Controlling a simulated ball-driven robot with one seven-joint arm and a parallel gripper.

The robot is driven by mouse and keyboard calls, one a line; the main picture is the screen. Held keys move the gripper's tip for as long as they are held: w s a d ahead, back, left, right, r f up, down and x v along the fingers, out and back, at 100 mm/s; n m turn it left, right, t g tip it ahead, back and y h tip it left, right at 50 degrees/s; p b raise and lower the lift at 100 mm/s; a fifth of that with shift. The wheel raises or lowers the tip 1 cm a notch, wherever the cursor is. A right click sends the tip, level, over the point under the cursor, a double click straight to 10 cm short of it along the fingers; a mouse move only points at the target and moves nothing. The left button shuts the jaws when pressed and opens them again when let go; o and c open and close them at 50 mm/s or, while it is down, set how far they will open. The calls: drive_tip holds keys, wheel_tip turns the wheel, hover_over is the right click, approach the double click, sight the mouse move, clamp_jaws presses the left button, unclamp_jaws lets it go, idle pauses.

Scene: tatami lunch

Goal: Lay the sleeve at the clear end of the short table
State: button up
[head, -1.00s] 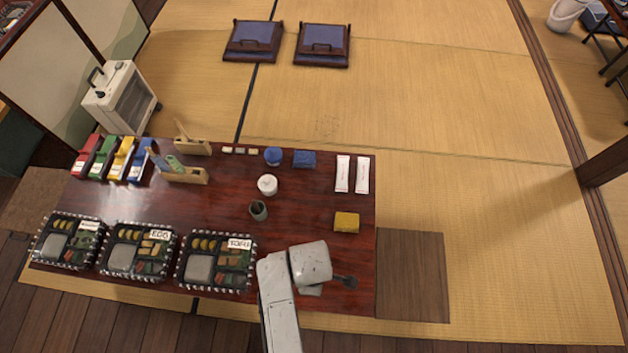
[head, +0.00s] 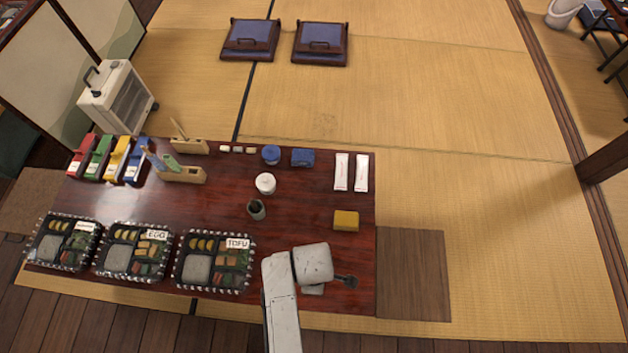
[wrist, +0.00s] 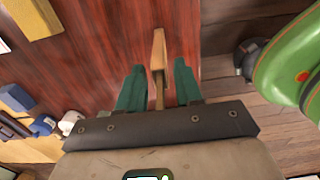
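My gripper (wrist: 160,66) is over the near right corner of the low red-brown table (head: 285,230). In the wrist view its two teal fingers stand apart with a narrow tan piece (wrist: 158,50) between them. Slim gaps seem to show beside the piece, and I cannot tell whether the fingers touch it. In the head view the gripper (head: 345,281) is small and dark, and the tan piece cannot be made out. Two white printed paper packets, (head: 341,172) and (head: 361,173), lie side by side at the table's far right. I cannot tell which item is the sleeve.
A yellow block (head: 346,221) sits near the right edge. Lunch trays, including one marked TOFU (head: 215,263), fill the near left. Bare tabletop lies around the yellow block.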

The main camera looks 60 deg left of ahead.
drive_tip(key=shift+o, duration=0.2)
wheel_tip(320, 180, up, 12)
drive_tip(key=p, duration=0.3)
drive_tip(key=shift+r, duration=0.15)
drive_tip(key=w+d+r+m, duration=0.1)
drive_tip(key=w+d+m, duration=0.25)
drive_tip(key=d, duration=0.45)
drive_tip(key=w+d+r+m, duration=0.1)
drive_tip(key=w+d+m, duration=0.2)
drive_tip(key=d+m, duration=0.3)
drive_tip(key=w+d+r+m, duration=0.2)
drive_tip(key=w+d+m, duration=0.1)
drive_tip(key=d, duration=0.6)
drive_tip(key=s+d+r+m, duration=0.3)
drive_tip(key=s+d+m, duration=0.2)
drive_tip(key=d+m, duration=0.3)
drive_tip(key=s+d+r+m+t, duration=0.1)
drive_tip(key=s+d+r+m, duration=0.2)
drive_tip(key=s+d+m, duration=0.2)
drive_tip(key=d+m, duration=0.2)
drive_tip(key=d, duration=0.2)
drive_tip(key=shift+d+m, duration=0.35)
